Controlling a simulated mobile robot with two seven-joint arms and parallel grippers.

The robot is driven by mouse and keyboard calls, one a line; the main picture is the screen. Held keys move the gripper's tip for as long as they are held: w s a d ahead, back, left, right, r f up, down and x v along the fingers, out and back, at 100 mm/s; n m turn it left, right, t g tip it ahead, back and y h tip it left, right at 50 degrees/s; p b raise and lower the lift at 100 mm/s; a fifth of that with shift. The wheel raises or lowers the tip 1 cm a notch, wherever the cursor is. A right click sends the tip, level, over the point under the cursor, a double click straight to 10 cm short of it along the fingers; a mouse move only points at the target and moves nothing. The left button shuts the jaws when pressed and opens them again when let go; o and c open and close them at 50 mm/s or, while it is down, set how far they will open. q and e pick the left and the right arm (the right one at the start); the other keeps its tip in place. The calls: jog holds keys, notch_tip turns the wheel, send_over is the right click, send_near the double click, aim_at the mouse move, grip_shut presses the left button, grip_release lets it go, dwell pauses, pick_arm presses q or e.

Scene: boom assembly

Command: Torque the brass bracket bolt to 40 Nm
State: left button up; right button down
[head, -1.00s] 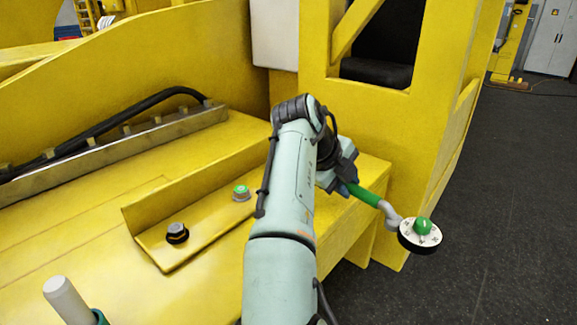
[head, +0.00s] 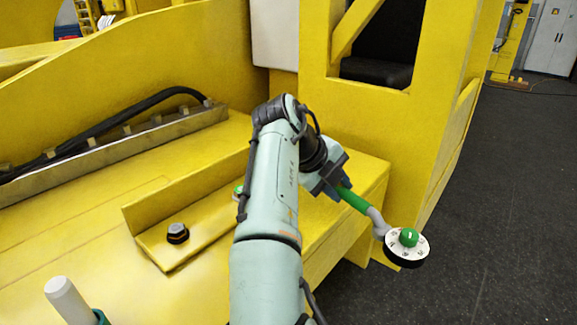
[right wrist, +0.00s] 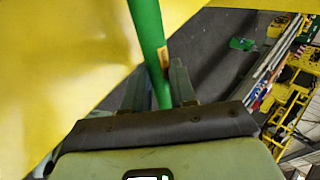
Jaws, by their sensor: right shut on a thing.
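My right gripper (head: 338,184) is shut on the green handle of a tool (head: 354,199). The tool has a bent grey neck and a round black-rimmed head with a white marked dial and a green knob (head: 408,238). It is held out past the yellow ledge, over the dark floor. In the right wrist view the green handle (right wrist: 147,35) runs between both fingers (right wrist: 160,88). On the yellow angle bracket (head: 205,235) sits a dark hex bolt (head: 178,233). A green-topped bolt (head: 238,190) is mostly hidden behind my right arm. No bolt looks clearly brass.
A yellow cab structure (head: 405,140) rises just behind my right gripper. A black hose (head: 130,107) and a metal rail (head: 120,140) lie left of the bracket. The dark floor at right (head: 500,220) is open.

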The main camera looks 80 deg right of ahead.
jog(key=shift+a+r, duration=0.1)
pick_arm(q)
jog(key=shift+w+r+p, duration=0.15)
jog(key=shift+r+p, duration=0.25)
jog(key=shift+r, duration=0.05)
pick_arm(e)
jog(key=shift+w+a+m+g+y, duration=0.3)
jog(key=shift+w+a+m+y, duration=0.1)
jog(key=shift+w+a+m, duration=0.5)
jog(key=shift+d, duration=0.15)
jog(key=shift+w, duration=0.1)
pick_arm(q)
jog(key=shift+w+r+p, duration=0.25)
jog(key=shift+r+p, duration=0.5)
pick_arm(e)
jog(key=shift+w+a+m+y, duration=0.25)
jog(key=shift+w+a+m, duration=0.1)
jog(key=shift+w, duration=0.25)
jog(key=shift+w+a+m+y, duration=0.25)
jog(key=shift+w+a+m, duration=0.1)
jog(key=shift+w, duration=0.2)
pick_arm(q)
jog(key=shift+r, duration=0.1)
pick_arm(e)
jog(key=shift+g, duration=0.3)
